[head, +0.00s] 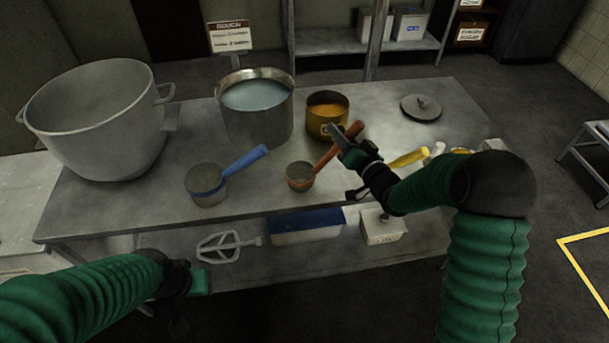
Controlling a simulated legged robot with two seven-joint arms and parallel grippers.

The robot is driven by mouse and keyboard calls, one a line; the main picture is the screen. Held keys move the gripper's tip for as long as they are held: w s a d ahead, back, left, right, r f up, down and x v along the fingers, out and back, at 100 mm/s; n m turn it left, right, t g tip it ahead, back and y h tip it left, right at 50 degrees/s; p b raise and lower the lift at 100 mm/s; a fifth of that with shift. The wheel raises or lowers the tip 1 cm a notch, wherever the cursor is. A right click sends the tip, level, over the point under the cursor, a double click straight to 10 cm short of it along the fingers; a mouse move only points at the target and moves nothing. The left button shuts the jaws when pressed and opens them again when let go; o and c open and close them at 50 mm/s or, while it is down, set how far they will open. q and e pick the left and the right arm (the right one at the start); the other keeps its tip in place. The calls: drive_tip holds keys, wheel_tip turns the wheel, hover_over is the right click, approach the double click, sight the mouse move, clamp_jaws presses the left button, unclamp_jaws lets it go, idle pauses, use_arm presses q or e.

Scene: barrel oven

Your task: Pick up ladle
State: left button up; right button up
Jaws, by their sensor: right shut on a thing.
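A ladle with a red-orange handle (325,157) and a small metal cup (300,176) is in the middle of the head view, over the metal table. My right gripper (345,142) is shut on its handle near the upper end. I cannot tell whether the cup touches the table. A second ladle with a blue handle (245,160) lies to the left. My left gripper (200,281) is low at the left, in front of the table and away from the ladles; its fingers are too unclear to judge.
On the metal table (400,128) stand a large pot (95,125), a pot of pale liquid (256,110), a brass pot with orange contents (326,112) and a lid (421,106). Yellow-handled tool (408,158) lies by my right arm. The shelf below holds a paddle (228,244) and boxes.

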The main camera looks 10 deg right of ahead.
drive_tip(key=shift+d, duration=0.25)
clamp_jaws()
drive_tip(key=shift+r, duration=0.15)
